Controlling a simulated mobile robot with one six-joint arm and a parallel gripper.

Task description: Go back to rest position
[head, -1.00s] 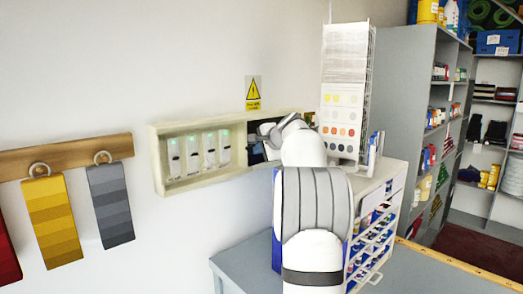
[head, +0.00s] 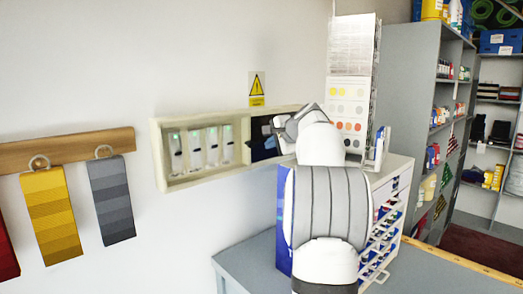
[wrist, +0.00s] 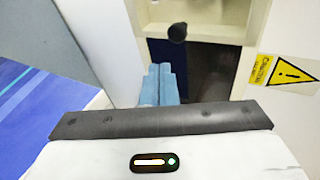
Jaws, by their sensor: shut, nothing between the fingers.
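My gripper (wrist: 160,84) shows in the wrist view as two light blue fingers side by side, closed together with nothing between them. In the head view my arm rises at centre right and bends left, and its wrist (head: 299,122) is in front of the right end of a shallow cream wall case (head: 221,176). The fingertips are small and partly hidden there. In the wrist view a dark opening (wrist: 207,73) and a dark round knob (wrist: 177,33) lie beyond the fingers.
Several white devices (head: 212,145) stand in the case. A yellow warning sign (head: 256,89) is above it. Yellow (head: 51,215) and grey (head: 111,200) swatches hang at left. A colour-dot card rack (head: 350,103) stands behind my arm on a white drawer cabinet (head: 399,168). Grey shelving (head: 397,100) is at right.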

